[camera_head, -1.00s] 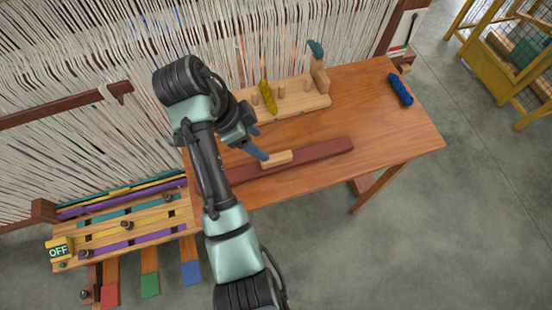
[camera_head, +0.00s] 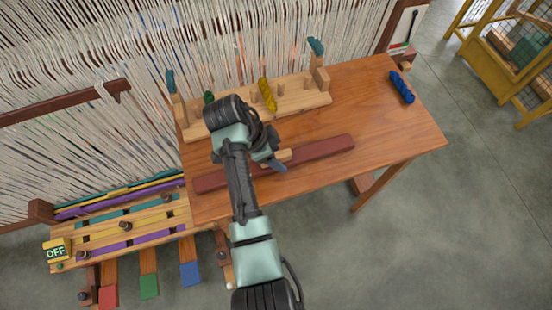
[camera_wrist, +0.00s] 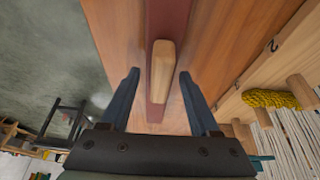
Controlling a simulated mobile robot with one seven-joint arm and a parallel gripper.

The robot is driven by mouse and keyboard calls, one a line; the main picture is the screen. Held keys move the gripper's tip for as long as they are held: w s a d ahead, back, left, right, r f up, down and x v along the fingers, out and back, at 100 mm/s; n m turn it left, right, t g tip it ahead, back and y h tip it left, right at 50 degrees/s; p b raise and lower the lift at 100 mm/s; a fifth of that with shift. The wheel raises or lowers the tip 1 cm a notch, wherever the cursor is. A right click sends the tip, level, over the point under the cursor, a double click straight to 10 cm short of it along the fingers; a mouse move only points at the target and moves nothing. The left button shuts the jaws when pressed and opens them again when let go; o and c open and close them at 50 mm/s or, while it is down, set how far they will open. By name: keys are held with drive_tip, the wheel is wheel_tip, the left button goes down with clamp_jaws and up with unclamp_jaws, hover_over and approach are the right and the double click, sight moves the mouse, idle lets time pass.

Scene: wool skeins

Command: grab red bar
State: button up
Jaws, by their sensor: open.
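The red bar (camera_head: 320,147) is a long dark red beam lying on the wooden table, with a light wooden handle block (camera_wrist: 162,68) on its middle. In the wrist view the red bar (camera_wrist: 166,20) runs away from me, up and down the picture. My gripper (camera_wrist: 157,80) is open and empty, its two blue fingers on either side of the handle in that view, apart from it. In the head view my gripper (camera_head: 276,162) is over the bar at the handle and partly hides it. I cannot tell the exact height of the fingers above the bar.
A blue skein (camera_head: 401,87) lies at the table's right.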

clamp_jaws()
drive_tip(key=shift+r, duration=0.15)
idle(0.4)
